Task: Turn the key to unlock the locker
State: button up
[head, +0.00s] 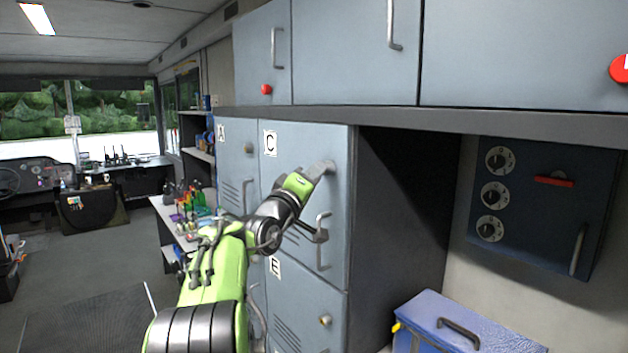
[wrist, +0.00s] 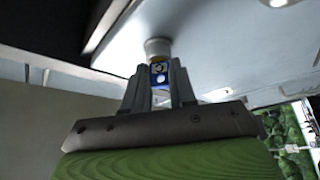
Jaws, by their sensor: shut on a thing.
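The grey-blue locker marked C (head: 300,140) stands shut in the middle of the head view. My gripper (head: 328,167) is at the upper right of its door. In the wrist view my gripper (wrist: 160,82) is shut on a small blue key (wrist: 159,69). The key is at the round metal lock (wrist: 157,47) on the door and appears to be in it. How far it is turned I cannot tell. In the head view the gripper hides the key and lock. The door's handle (head: 322,240) is below my gripper.
Locker A (head: 235,165) is to the left, locker E (head: 300,300) below. A ledge (head: 400,117) with upper cabinets runs above. A dark panel with dials (head: 540,205) and a blue box (head: 460,322) are at the right. Bottles stand on a bench (head: 165,210) at the left.

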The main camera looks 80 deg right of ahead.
jog(key=shift+f+m+g+b, duration=0.15)
jog(key=shift+m+g+b, duration=0.25)
jog(key=shift+m+b, duration=0.3)
jog(key=m+g+b, duration=0.1)
jog(key=m+b, duration=0.1)
jog(key=m, duration=0.1)
jog(key=shift+w+d+g, duration=0.1)
jog(key=shift+d+g, duration=0.05)
jog(key=shift+g, duration=0.25)
jog(key=shift+m, duration=0.4)
jog(key=m+g, duration=0.1)
jog(key=m, duration=0.1)
jog(key=m+g+b, duration=0.1)
jog(key=m+g, duration=0.1)
jog(key=m, duration=0.1)
jog(key=shift+w+d+g+y, duration=0.1)
jog(key=shift+w+g+y, duration=0.05)
jog(key=shift+g+y, duration=0.15)
jog(key=shift+m, duration=0.3)
